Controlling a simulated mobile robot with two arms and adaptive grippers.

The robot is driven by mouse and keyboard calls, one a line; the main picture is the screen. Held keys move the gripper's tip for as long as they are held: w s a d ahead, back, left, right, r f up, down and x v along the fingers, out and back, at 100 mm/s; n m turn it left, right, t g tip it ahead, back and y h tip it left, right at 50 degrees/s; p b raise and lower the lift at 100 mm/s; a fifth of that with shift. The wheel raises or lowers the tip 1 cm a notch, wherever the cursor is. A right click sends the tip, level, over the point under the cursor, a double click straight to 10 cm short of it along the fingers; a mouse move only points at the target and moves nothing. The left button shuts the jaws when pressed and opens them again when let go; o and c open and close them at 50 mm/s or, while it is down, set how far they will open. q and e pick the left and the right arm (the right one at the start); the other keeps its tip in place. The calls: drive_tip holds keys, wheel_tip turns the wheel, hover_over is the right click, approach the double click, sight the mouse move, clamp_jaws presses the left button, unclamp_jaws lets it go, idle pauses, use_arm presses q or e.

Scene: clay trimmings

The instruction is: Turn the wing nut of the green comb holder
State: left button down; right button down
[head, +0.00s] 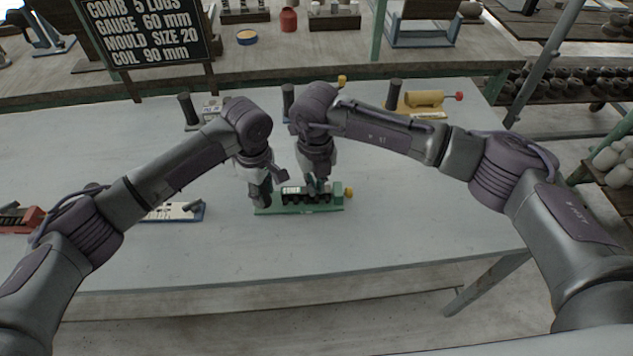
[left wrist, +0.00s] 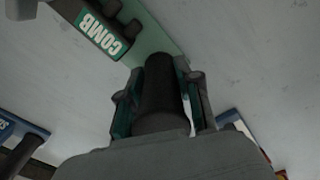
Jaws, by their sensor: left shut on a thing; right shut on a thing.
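The green comb holder (head: 298,210) lies on the pale table with a row of dark lugs and a yellow knob (head: 349,191) at its right end. My left gripper (head: 261,200) is shut around the dark upright grip at its left end. In the left wrist view the dark grip (left wrist: 158,95) stands between the fingers, beside the green base and a "COMB" label (left wrist: 103,34). My right gripper (head: 316,186) points down over the right half of the holder, shut on a part of it. Its fingers hide that part, and I cannot make out the wing nut.
A blue-and-white holder (head: 178,212) and a red one (head: 22,219) lie to the left. A yellow holder (head: 420,101) stands at the back right. A black sign (head: 146,35) stands at the back left. The table right of the green holder is clear.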

use_arm(q)
drive_tip(key=shift+d, duration=0.1)
use_arm(e)
drive_tip(key=c, duration=1.3)
unclamp_jaws()
drive_tip(key=shift+o, duration=0.2)
wheel_tip(320, 180, up, 12)
use_arm(q)
drive_tip(key=c, duration=0.7)
unclamp_jaws()
